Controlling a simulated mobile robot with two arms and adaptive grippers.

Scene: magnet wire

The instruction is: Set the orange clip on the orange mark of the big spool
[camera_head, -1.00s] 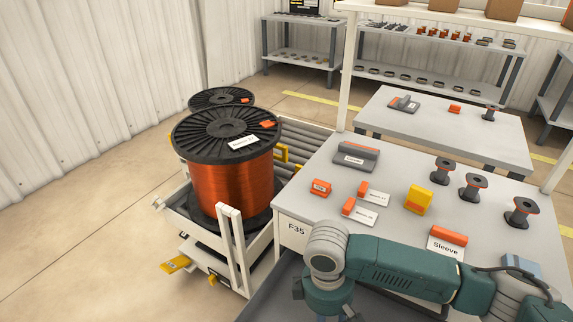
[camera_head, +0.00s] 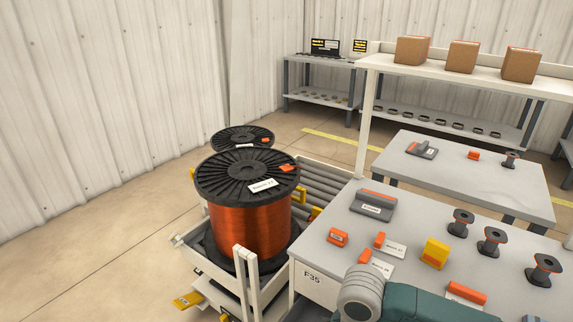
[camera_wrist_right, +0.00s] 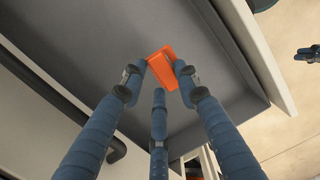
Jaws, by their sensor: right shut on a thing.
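The big spool (camera_head: 246,218), wound with copper wire, stands upright with a black spoked top flange. An orange mark (camera_head: 286,168) shows on the flange's right side, near a white label (camera_head: 262,186). In the right wrist view my right gripper (camera_wrist_right: 165,66) is shut on an orange clip (camera_wrist_right: 166,88), held between its fingertips above a grey tray-like surface (camera_wrist_right: 90,70). The right gripper is out of the head view; only part of that arm shows at bottom. Small blue jointed fingers, apparently my left gripper (camera_wrist_right: 308,53), show at the wrist view's right edge, too small to judge.
The spool stands in a pale frame (camera_head: 240,270) beside a roller conveyor (camera_head: 325,185). The grey table (camera_head: 330,210) on the right holds orange pieces, a yellow block (camera_head: 436,253) and small spools (camera_head: 491,241). A second big spool (camera_head: 243,138) stands behind.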

